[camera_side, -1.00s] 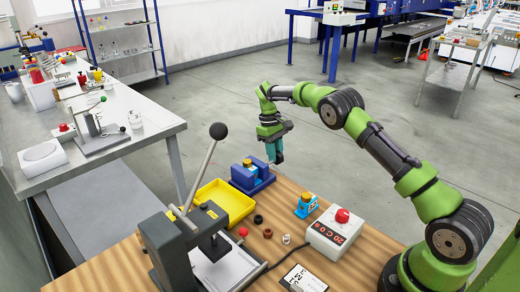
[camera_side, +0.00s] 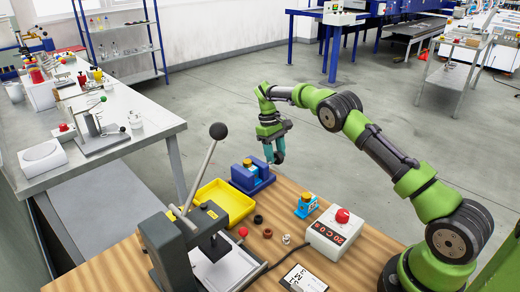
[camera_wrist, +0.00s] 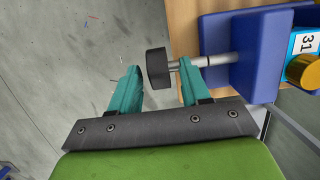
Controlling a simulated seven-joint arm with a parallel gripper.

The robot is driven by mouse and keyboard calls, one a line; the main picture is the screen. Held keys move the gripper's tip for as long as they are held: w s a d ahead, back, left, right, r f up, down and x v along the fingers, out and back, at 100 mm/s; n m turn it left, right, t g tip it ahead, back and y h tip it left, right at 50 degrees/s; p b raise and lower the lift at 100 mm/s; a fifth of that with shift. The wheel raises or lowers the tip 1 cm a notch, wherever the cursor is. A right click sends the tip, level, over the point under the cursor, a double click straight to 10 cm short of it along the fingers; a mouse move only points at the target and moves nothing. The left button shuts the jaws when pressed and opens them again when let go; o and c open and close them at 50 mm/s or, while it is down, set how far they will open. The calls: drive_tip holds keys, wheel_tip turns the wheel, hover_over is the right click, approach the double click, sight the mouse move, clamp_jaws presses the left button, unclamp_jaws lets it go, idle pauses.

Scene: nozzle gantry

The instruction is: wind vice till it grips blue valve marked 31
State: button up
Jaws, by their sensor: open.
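The blue vice (camera_side: 252,181) stands at the table's far edge. In the wrist view its blue jaw block (camera_wrist: 240,45) is at the upper right, with a metal screw ending in a dark round knob (camera_wrist: 157,68). The blue valve marked 31 (camera_wrist: 303,42), with a gold cap, sits at the vice in the right of that view; its far side is cut off. My gripper (camera_side: 274,159) is beside the vice's screw end. Its teal fingers are open (camera_wrist: 160,80), one on each side of the knob. I cannot tell whether they touch it.
A second blue valve (camera_side: 305,206) stands on the table by a white box with a red button (camera_side: 337,229). A yellow tray (camera_side: 226,201) and a lever press (camera_side: 172,246) are nearby. Small loose parts lie between them. Bare floor lies beyond the table's far edge.

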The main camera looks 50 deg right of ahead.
drive_tip(key=v, duration=0.5)
drive_tip(key=s+v, duration=0.1)
drive_tip(key=v, duration=0.2)
drive_tip(key=shift+r, duration=0.1)
drive_tip(key=shift+s+v, duration=0.2)
drive_tip(key=shift+v, duration=0.8)
drive_tip(key=s+d+r+m+t+y, duration=0.1)
drive_tip(key=s+d+r+t+y, duration=0.1)
drive_tip(key=s+d+r, duration=0.7)
drive_tip(key=s+a+t, duration=0.1)
drive_tip(key=a+t, duration=0.1)
drive_tip(key=w+a+f+n+t+h, duration=0.1)
drive_tip(key=w+a+f+t+h, duration=0.2)
drive_tip(key=a, duration=0.4)
drive_tip(key=shift+y, duration=0.5)
drive_tip(key=x, duration=1.1)
drive_tip(key=s+x, duration=0.1)
drive_tip(key=x, duration=0.4)
drive_tip(key=shift+w+f, duration=0.1)
drive_tip(key=shift+f, duration=0.35)
